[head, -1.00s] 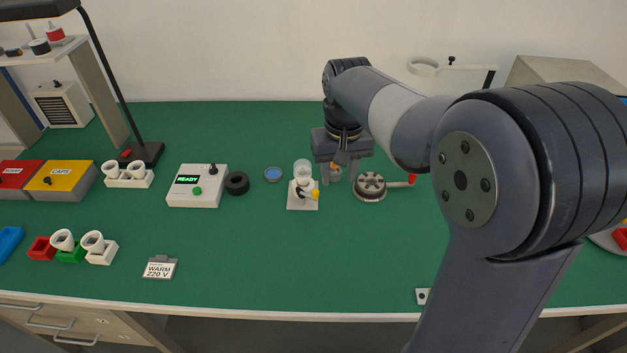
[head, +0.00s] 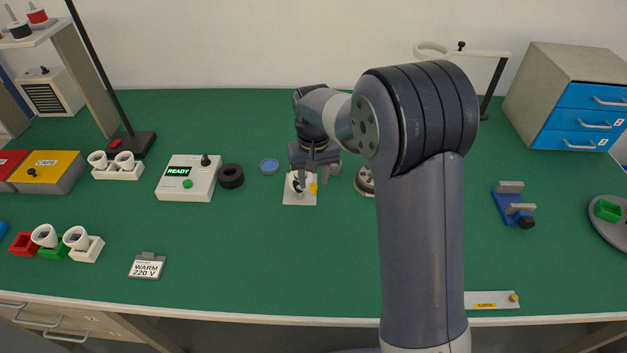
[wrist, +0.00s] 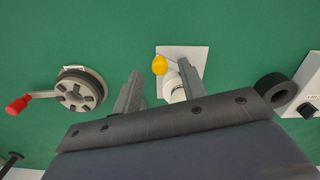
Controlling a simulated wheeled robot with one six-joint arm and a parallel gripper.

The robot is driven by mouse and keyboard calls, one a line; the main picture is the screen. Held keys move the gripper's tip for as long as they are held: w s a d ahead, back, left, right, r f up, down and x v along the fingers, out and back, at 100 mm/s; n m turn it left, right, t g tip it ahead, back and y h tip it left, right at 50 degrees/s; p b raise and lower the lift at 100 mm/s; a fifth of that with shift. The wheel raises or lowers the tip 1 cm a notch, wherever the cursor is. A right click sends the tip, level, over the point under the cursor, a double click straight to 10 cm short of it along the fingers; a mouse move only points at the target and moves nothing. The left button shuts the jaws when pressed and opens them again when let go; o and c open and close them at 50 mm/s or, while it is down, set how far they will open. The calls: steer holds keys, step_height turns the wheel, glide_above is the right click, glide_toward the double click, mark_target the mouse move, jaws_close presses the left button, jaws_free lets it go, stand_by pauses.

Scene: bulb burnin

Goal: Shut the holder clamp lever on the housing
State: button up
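The holder's white base plate (head: 300,201) lies on the green bench, and it also shows in the wrist view (wrist: 203,54). A yellow-tipped clamp lever (wrist: 160,65) stands out over the plate; its tip shows in the head view (head: 313,189). The white housing (wrist: 176,88) on the plate is partly hidden behind one finger. My gripper (wrist: 158,84) is open over the holder, fingers apart. The yellow tip appears between the fingers, nearer the right one; I cannot tell whether anything touches. In the head view my gripper (head: 315,174) covers the holder's upper part.
A round grey fixture (wrist: 80,92) with a red-handled crank (wrist: 18,104) is on one side. A black ring (head: 231,176) and a READY box (head: 188,178) are on the other. A small blue dish (head: 269,166) stands behind. The bench in front of the holder is clear.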

steer(key=shift+f, duration=0.85)
steer(key=shift+c, duration=0.4)
jaws_close()
